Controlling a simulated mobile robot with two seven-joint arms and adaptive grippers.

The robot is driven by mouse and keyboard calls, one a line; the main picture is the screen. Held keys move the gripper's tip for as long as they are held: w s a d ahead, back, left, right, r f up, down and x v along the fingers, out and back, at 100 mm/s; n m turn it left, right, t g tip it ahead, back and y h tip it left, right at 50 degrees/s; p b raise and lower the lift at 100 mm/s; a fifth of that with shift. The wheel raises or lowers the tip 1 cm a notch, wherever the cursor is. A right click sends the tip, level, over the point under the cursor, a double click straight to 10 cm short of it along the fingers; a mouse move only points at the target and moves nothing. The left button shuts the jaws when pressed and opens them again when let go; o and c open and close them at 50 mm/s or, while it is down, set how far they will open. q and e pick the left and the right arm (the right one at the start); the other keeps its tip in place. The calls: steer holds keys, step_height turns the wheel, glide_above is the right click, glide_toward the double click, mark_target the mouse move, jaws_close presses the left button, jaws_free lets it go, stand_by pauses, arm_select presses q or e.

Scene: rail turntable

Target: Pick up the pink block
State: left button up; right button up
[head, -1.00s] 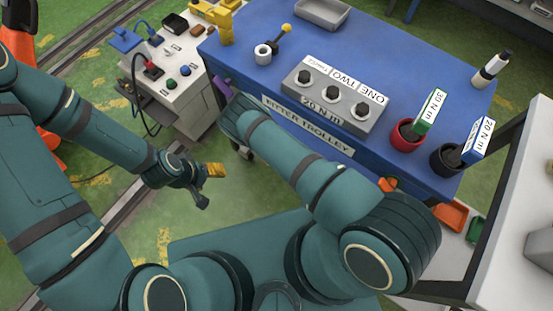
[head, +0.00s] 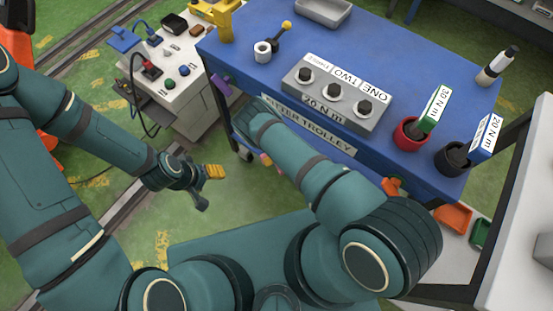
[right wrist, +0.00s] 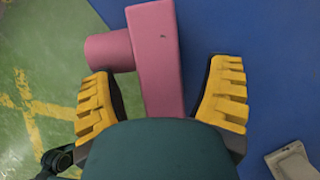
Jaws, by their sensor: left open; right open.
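The pink block (right wrist: 158,60) is a long bar with a round pink stub (right wrist: 108,52) sticking out to its left in the right wrist view. My right gripper (right wrist: 163,92) is open, with its yellow-padded fingers on either side of the bar. Gaps show between the bar and both fingers, and the bar's near end is hidden behind the gripper body. My left gripper (head: 207,184) is open and empty over the floor.

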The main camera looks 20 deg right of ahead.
steer(key=shift+f, duration=0.15)
stand_by(0.3)
jaws_close()
